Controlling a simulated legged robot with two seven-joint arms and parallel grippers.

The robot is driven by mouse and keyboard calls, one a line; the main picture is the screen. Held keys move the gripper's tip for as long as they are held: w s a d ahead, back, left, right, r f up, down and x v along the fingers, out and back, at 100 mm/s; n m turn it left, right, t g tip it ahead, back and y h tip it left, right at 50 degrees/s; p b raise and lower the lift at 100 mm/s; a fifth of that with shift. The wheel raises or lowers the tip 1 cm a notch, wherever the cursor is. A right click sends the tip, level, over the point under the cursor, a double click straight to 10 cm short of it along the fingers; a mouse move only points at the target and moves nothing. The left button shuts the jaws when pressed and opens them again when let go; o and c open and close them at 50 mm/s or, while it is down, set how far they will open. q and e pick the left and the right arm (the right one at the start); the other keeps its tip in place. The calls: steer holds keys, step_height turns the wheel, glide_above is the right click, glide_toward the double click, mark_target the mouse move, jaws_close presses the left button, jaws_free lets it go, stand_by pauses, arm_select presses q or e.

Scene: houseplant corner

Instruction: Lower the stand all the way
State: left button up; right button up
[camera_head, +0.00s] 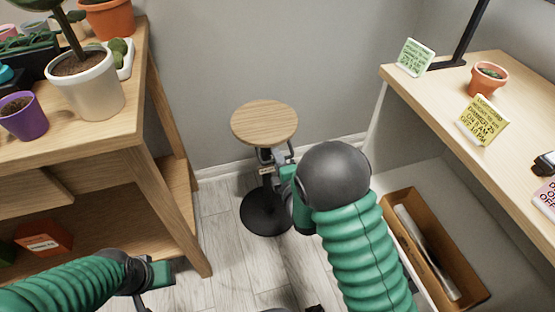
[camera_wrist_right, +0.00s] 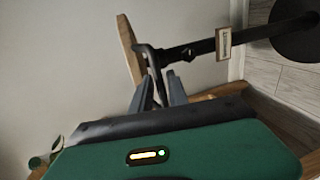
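The stand has a round wooden top (camera_head: 265,121), a black column and a round black base (camera_head: 266,212) on the floor. In the right wrist view its top (camera_wrist_right: 130,48) is edge-on, and a black lever (camera_wrist_right: 147,52) sticks out below it. My right gripper (camera_head: 280,157) is just under the top. In the right wrist view its two grey fingers (camera_wrist_right: 159,84) lie on either side of the lever and seem closed on it. A small label (camera_wrist_right: 223,43) sits on the column. My left gripper (camera_head: 160,274) is low at the left, away from the stand; its finger gap is unclear.
A wooden plant shelf (camera_head: 150,125) with several pots stands at the left. The wall is close behind the stand.

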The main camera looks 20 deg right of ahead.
steer(key=p+v, duration=1.4)
steer(key=v, duration=0.2)
steer(key=shift+s, duration=0.4)
